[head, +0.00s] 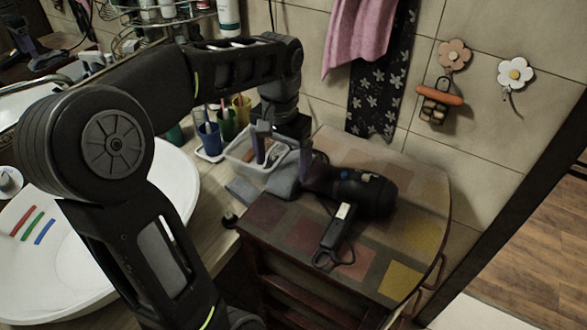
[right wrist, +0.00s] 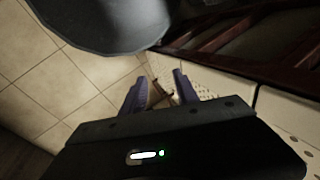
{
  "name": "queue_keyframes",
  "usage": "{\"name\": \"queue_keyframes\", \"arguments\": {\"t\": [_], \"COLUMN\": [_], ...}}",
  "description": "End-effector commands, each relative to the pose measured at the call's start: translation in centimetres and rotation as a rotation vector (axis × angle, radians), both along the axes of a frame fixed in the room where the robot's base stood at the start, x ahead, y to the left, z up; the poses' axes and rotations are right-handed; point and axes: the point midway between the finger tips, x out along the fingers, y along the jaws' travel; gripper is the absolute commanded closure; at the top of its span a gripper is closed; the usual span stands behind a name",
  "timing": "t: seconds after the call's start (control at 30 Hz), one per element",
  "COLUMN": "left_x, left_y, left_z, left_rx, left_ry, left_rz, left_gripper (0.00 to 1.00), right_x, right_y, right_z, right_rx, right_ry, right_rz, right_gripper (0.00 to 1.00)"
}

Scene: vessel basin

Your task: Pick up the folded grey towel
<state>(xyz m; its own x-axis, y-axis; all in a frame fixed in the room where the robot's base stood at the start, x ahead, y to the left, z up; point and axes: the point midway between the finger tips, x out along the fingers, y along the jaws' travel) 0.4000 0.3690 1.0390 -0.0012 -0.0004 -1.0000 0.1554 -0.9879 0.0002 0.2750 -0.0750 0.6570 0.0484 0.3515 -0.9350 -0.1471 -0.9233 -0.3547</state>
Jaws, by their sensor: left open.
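A folded grey towel (head: 284,184) lies at the left end of the patterned cabinet top, beside a white basket. My left gripper (head: 282,162) points down over it. Its two fingers are apart, and the towel shows between and below them; I cannot tell whether they touch it. Part of the towel is hidden behind the fingers. My right gripper (right wrist: 158,86) shows only in the right wrist view. Its fingers are apart, with nothing held between them, above a tiled floor.
A black hair dryer (head: 362,191) lies just right of the left gripper, its handle toward the front. The white basket (head: 238,160) and coloured cups (head: 209,137) stand behind and left. A white basin (head: 172,190) is at left. The cabinet's front right (head: 402,277) is clear.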

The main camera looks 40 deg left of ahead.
Motion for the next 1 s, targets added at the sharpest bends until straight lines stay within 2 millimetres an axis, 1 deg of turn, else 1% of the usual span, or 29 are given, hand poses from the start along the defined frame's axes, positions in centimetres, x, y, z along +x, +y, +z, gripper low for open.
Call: {"name": "queue_keyframes", "arguments": {"t": [0.07,0.37,0.47,0.6,0.73,0.83,1.0], "left_x": [0.0,0.0,0.0,0.1,0.1,0.2,0.2], "left_y": [0.0,0.0,-0.1,-0.2,-0.2,-0.2,-0.2], "left_z": [-0.3,-0.5,-1.3,-3.4,-5.1,-5.5,-5.5], "left_rx": [0.000,0.000,0.000,-0.001,0.000,0.000,0.000], "left_ry": [0.000,0.000,0.002,0.004,0.002,-0.001,-0.002], "left_rz": [0.000,0.000,-0.001,-0.001,-0.001,-0.001,-0.001], "left_gripper": [0.13,0.13,0.13,0.13,0.13,0.13,0.13], "right_x": [0.0,0.0,0.0,-0.1,-0.2,-0.2,-0.2], "right_y": [0.0,0.0,0.0,0.0,-0.1,-0.1,-0.1], "right_z": [0.0,0.1,0.5,1.1,1.1,1.1,1.1], "right_rx": [0.000,0.000,-0.001,-0.002,-0.003,-0.003,-0.003], "right_ry": [0.000,0.000,0.001,0.004,0.004,0.005,0.005], "right_rz": [0.000,0.000,-0.001,-0.001,-0.002,-0.001,-0.001], "right_gripper": [0.64,0.64,0.64,0.64,0.64,0.64,0.64]}}
